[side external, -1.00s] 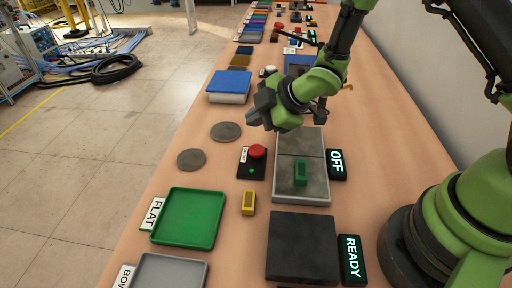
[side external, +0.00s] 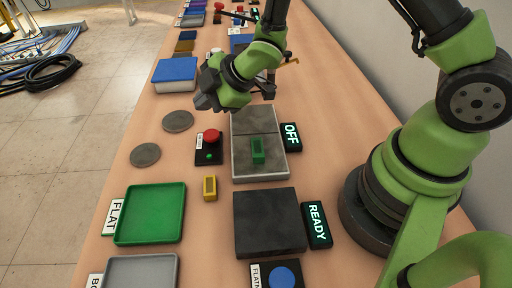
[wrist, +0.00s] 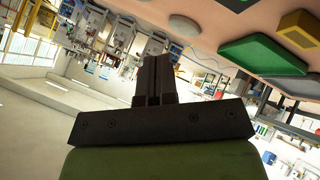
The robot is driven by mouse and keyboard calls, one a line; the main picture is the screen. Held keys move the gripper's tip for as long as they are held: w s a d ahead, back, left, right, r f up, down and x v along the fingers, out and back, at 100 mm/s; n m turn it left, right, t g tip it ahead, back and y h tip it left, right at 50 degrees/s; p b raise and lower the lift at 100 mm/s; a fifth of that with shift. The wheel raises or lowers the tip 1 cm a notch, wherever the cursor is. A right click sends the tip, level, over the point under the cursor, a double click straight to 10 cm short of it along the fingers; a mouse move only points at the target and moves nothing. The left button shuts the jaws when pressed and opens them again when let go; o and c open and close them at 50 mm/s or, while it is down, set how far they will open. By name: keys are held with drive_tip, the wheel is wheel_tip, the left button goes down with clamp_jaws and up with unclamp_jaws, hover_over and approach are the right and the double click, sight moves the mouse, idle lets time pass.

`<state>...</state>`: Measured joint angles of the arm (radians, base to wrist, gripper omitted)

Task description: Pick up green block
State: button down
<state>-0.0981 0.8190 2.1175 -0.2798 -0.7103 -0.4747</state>
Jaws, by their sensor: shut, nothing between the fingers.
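The green block (side external: 257,150) stands on the near half of a grey two-part plate, beside the OFF sign, in the side view. My gripper (side external: 203,100) is up and to the left of it, above the table, apart from the block and pointing left. In the wrist view my gripper's fingers (wrist: 154,78) are together with nothing between them. The wrist view is tilted and looks out over the room; I cannot make out the whole green block there.
The grey plate (side external: 245,174) lies before my arm. A red button box (side external: 208,158), a yellow block (side external: 209,188), a green tray (side external: 150,214), a dark plate (side external: 268,222) and two grey discs (side external: 178,121) lie around it. A blue-topped box (side external: 175,75) stands farther back.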

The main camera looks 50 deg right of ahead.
idle(0.4)
drive_tip(key=c, duration=0.8)
unclamp_jaws()
drive_tip(key=shift+c, duration=0.2)
drive_tip(key=shift+s+d+m+h, duration=0.15)
drive_tip(key=shift+d+m+h, duration=0.2)
drive_tip(key=shift+m, duration=0.55)
drive_tip(key=s+d+m+g+h, duration=0.2)
drive_tip(key=s+m+g+h, duration=0.15)
drive_tip(key=m, duration=0.65)
wheel_tip(320, 180, up, 2)
drive_tip(key=m+g, duration=0.5)
drive_tip(key=m, duration=0.6)
hover_over(258, 147)
drive_tip(key=shift+m, duration=0.3)
drive_tip(key=shift+f, duration=4.75)
